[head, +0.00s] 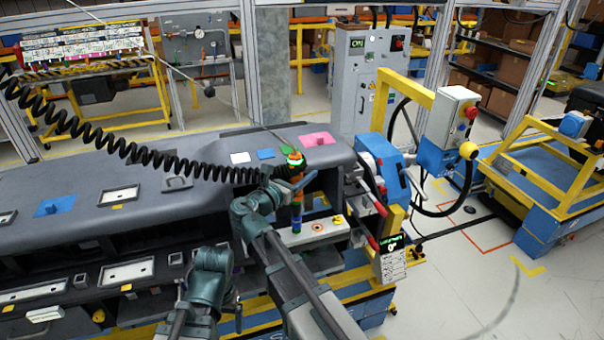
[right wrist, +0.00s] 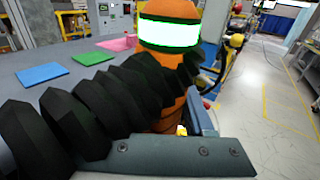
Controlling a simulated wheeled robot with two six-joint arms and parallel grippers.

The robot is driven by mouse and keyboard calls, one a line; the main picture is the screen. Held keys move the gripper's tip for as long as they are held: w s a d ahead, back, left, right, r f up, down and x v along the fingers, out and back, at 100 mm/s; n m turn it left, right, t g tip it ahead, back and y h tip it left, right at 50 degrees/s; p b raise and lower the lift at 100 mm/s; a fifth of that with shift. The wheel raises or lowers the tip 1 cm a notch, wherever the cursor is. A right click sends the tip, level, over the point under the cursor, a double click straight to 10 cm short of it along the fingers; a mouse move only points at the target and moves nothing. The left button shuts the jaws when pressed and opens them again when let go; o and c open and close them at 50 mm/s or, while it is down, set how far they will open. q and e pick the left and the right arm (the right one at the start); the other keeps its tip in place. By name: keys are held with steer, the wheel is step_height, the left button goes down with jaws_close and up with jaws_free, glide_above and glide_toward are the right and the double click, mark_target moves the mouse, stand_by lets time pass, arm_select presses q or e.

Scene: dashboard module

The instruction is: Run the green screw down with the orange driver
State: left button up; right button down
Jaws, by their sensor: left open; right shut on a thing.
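The orange driver (head: 296,161) stands roughly upright over the dashboard's right end, with a lit green band near its top. It also fills the middle of the right wrist view (right wrist: 168,100), where the black coiled hose crosses in front. My right gripper (head: 292,187) is shut on the driver. The driver's lower part reaches down toward a pale block (head: 325,231) on the front side; whether its tip touches anything is unclear. I cannot make out the green screw. My left gripper (head: 234,306) is low at the dashboard's front, open and apart from the driver.
The black coiled hose (head: 120,150) hangs across the dashboard (head: 120,172) from the upper left. A blue-and-grey machine (head: 385,165) and a small display (head: 392,255) stand at the right. Open floor lies further right.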

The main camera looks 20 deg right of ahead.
steer(key=shift+s+f+b, duration=0.1)
steer(key=shift+f+b, duration=1.2)
stand_by(4.0)
steer(key=shift+r, duration=0.15)
step_height(320, 180, up, 6)
steer(key=p, duration=0.6)
stand_by(0.6)
steer(key=shift+f, duration=0.25)
